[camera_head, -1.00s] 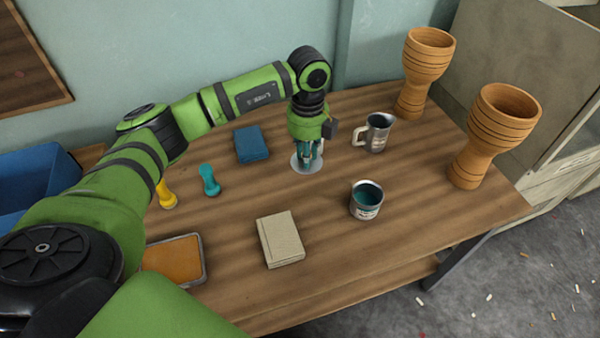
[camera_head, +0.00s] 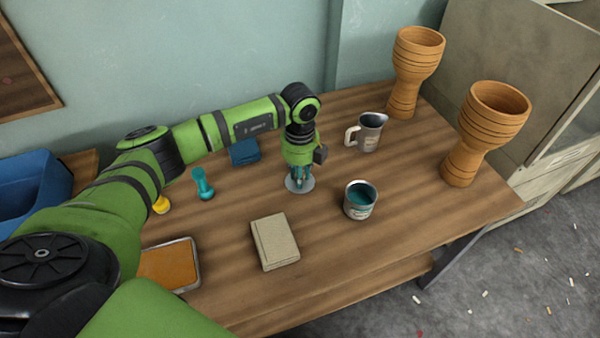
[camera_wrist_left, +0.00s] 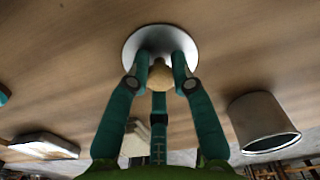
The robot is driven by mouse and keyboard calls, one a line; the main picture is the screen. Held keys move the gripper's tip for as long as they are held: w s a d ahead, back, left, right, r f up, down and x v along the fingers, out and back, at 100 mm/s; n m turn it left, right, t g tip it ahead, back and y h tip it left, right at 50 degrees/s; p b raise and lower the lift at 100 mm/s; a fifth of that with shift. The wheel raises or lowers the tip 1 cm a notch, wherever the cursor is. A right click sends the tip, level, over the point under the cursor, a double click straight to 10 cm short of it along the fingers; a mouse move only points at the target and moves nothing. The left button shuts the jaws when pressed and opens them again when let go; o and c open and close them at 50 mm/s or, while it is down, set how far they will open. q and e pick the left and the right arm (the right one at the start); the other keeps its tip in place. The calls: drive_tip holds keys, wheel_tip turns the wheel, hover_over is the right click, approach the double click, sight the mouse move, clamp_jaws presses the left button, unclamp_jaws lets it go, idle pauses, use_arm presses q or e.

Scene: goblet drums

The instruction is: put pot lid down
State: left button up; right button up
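The pot lid (camera_head: 299,189) is a small pale disc with a round tan knob (camera_wrist_left: 160,75), clear in the left wrist view. My left gripper (camera_head: 300,173) points down over the lid, its teal fingers closed around the knob. The lid looks level, at or just above the table; I cannot tell whether it touches. The pot (camera_head: 360,207), a silver cup with a teal inside, stands open to the right of the lid; it also shows in the left wrist view (camera_wrist_left: 262,125). My right gripper is not in view.
On the table (camera_head: 330,250) are a beige book (camera_head: 274,241), a blue book (camera_head: 244,152), a metal pitcher (camera_head: 368,133), teal (camera_head: 203,184) and yellow (camera_head: 161,204) pegs and an orange tray (camera_head: 168,265). Two goblet drums (camera_head: 412,75) (camera_head: 485,130) stand at right. Bare wood surrounds the lid.

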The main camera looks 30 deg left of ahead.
use_arm(q)
drive_tip(key=shift+o, duration=1.2)
drive_tip(key=shift+r, duration=0.45)
wheel_tip(320, 180, up, 12)
drive_tip(key=shift+f, duration=0.2)
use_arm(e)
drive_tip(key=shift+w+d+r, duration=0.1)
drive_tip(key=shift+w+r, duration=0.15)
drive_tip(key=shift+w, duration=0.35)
